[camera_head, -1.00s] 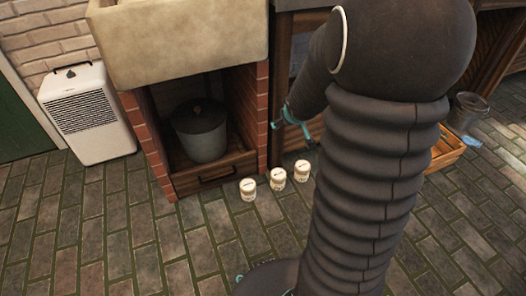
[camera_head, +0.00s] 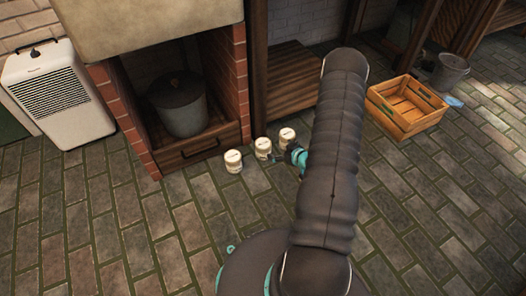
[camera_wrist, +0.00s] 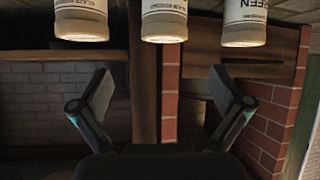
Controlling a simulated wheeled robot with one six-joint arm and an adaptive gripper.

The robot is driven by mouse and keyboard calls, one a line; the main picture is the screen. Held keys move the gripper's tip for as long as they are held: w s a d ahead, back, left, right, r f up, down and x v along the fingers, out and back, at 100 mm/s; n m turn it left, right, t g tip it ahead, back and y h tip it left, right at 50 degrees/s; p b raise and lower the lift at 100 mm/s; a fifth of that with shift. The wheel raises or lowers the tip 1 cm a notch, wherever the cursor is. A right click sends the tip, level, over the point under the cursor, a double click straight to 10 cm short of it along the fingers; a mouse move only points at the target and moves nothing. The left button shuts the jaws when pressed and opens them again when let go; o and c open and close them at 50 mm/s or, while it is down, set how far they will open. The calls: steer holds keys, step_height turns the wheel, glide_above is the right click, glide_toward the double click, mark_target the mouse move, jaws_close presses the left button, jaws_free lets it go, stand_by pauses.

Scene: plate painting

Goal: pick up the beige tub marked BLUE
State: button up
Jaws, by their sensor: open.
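Three small beige tubs stand in a row on the floor in the head view: a left one (camera_head: 233,161), a middle one (camera_head: 262,148) and a right one (camera_head: 287,136). The wrist view, which looks upside down, shows a left tub (camera_wrist: 82,22), a middle tub (camera_wrist: 164,22) and a right tub (camera_wrist: 245,24), all cut by the top edge. The right one's label ends in "EEN"; the other colour words are out of frame, so I cannot tell which is BLUE. My gripper (camera_wrist: 162,76) is open and empty, fingers apart below the tubs in that view. The head view shows it (camera_head: 297,156) close beside the tubs, partly hidden by my arm.
A brick-sided recess with a lidded grey pot (camera_head: 178,104) stands behind the tubs at left. A wooden shelf (camera_head: 292,88) is behind them. A white heater-like unit (camera_head: 60,95) is at far left, a wooden crate (camera_head: 405,106) at right. The paved floor in front is open.

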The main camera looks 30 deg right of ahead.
mark_target(267, 151)
steer(key=shift+y, duration=0.3)
steer(key=w+f, duration=0.1)
steer(key=f, duration=0.1)
steer(key=w+a+f, duration=0.1)
steer(key=w+f, duration=0.1)
steer(key=w+a+f+b, duration=0.1)
steer(key=w+f, duration=0.1)
steer(key=shift+w+a+f, duration=0.15)
steer(key=shift+w+f, duration=0.05)
steer(key=shift+f, duration=0.1)
steer(key=shift+d+b+x, duration=0.15)
steer(key=shift+b+x, duration=0.05)
steer(key=shift+x, duration=1.25)
steer(key=shift+d+b+x, duration=0.2)
steer(key=shift+x, duration=1.25)
steer(key=shift+w, duration=0.1)
steer(key=shift+r, duration=0.1)
steer(key=c, duration=1.5)
